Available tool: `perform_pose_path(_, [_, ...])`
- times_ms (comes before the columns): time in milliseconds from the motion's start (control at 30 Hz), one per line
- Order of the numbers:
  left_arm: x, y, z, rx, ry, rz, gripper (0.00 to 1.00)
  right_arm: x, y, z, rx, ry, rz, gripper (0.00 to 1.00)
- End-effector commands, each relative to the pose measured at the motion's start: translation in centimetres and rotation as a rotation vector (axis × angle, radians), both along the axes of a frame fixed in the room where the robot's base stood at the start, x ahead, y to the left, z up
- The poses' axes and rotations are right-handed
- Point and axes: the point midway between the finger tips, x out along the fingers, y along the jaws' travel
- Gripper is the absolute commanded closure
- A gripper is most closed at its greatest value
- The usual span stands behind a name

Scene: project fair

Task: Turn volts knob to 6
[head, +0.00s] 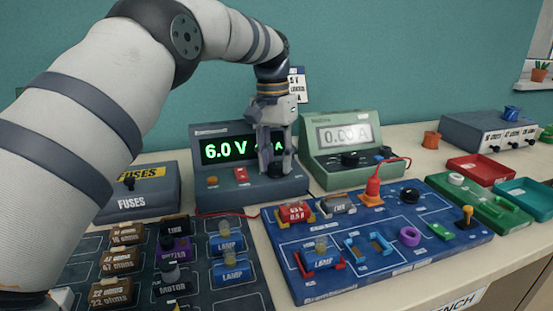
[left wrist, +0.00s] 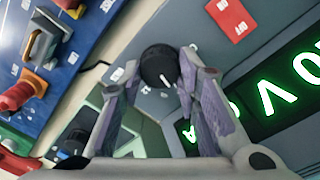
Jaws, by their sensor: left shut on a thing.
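The power supply (head: 215,183) is a dark grey box against the back wall. Its green display (head: 226,149) reads 6.0 V, and my gripper partly covers the rest of the readout. The black volts knob (left wrist: 158,66) with a white pointer line sits on its front panel. My left gripper (head: 271,170) reaches down in front of the panel and is shut on the knob, one finger on each side in the left wrist view. In the head view the fingers hide much of the knob. My right gripper is not in view.
A green meter (head: 322,172) reading about 0.00 A stands just right of the supply. A fuse box (head: 140,200) is at left, beside a dark parts tray (head: 205,291).

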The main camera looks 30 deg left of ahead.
Motion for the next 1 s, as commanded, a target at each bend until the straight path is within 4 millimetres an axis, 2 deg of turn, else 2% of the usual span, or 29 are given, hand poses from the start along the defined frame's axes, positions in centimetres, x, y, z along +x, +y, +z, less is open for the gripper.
perform_pose_path(600, [-0.07, -0.01, -0.21, 0.000, 0.006, -0.039, 0.98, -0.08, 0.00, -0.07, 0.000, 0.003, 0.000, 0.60])
perform_pose_path(633, [-0.07, -0.01, -0.21, 0.000, 0.006, -0.039, 0.68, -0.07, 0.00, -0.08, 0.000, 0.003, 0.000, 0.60])
perform_pose_path(700, [-0.06, -0.01, -0.20, 0.000, 0.005, -0.039, 0.52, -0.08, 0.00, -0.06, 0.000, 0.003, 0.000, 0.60])
perform_pose_path(733, [-0.06, -0.01, -0.19, 0.000, 0.005, -0.039, 0.49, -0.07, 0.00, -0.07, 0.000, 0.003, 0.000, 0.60])
perform_pose_path(1000, [-0.01, 0.00, 0.02, 0.000, 0.002, -0.038, 0.49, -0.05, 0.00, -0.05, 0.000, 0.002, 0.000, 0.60])
